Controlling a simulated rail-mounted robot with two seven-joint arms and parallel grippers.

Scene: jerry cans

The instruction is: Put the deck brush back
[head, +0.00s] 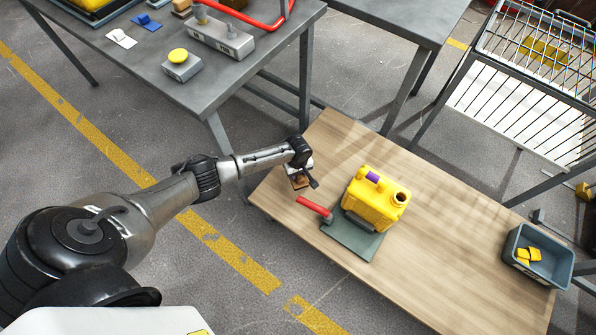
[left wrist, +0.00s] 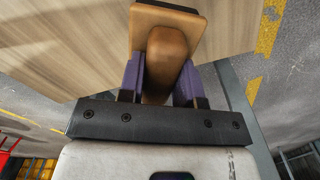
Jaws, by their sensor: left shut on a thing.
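The deck brush (head: 298,183), a small brown wooden block with a rounded grip, is held at the left end of the low wooden table. My left gripper (head: 301,170) is shut on it from above. In the left wrist view the brown grip of the brush (left wrist: 166,62) sits between the two purple fingers (left wrist: 160,85), with its flat block beyond. Whether the brush touches the table top I cannot tell. My right gripper is not in view.
A yellow jerry can (head: 375,200) stands on a grey-green plate (head: 352,240) beside a red handle (head: 314,207), right of the brush. A grey bin (head: 512,243) with yellow pieces sits at the table's right end. A grey workbench (head: 120,60) stands behind left.

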